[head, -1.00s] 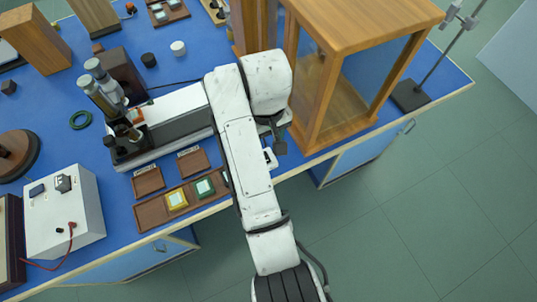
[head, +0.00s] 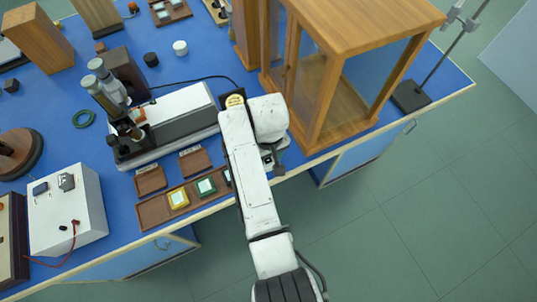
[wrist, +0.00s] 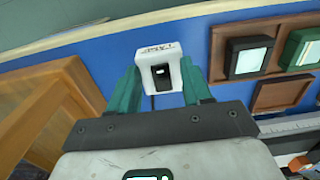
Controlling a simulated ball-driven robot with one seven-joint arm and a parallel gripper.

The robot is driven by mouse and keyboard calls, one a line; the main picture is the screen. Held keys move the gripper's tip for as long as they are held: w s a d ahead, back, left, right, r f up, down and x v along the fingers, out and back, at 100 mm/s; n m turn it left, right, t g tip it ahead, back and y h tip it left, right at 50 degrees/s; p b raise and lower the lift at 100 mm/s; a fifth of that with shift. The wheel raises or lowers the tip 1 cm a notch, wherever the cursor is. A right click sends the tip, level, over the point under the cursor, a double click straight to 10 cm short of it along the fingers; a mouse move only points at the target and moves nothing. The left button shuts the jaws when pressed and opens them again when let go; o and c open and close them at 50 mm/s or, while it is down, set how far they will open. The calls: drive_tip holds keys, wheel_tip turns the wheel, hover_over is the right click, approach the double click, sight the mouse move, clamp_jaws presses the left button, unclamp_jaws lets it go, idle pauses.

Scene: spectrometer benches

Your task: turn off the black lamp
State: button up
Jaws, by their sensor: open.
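A white switch box (wrist: 158,72) with a black rocker and upside-down lettering lies on the blue bench near its front edge, in the wrist view. My gripper (wrist: 160,66) is open, its two teal fingers either side of the box; contact cannot be told. In the head view my gripper (head: 271,160) is mostly hidden under my arm, at the bench edge. A dark upright housing (head: 122,72) stands behind the microscope-like instrument, and a black cable (head: 195,80) runs right from near it. I cannot tell for certain that this is the black lamp.
A wooden glazed cabinet (head: 345,25) stands close right of my gripper. A brown tray (head: 153,215) with yellow and green framed pieces lies to the left. A long grey instrument (head: 175,120) lies behind the tray. A black block with a yellow top (head: 234,99) is beyond my arm.

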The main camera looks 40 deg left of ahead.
clamp_jaws()
idle(0.3)
drive_tip(key=h+b, duration=0.2)
drive_tip(key=b, duration=0.1)
drive_tip(key=shift+w+a+f+g, duration=0.15)
drive_tip(key=shift+a+g, duration=0.2)
drive_tip(key=shift+g, duration=0.05)
drive_tip(key=shift+r+h+b, duration=0.25)
drive_tip(key=shift+h+b, duration=0.15)
drive_tip(key=shift+b, duration=0.05)
unclamp_jaws()
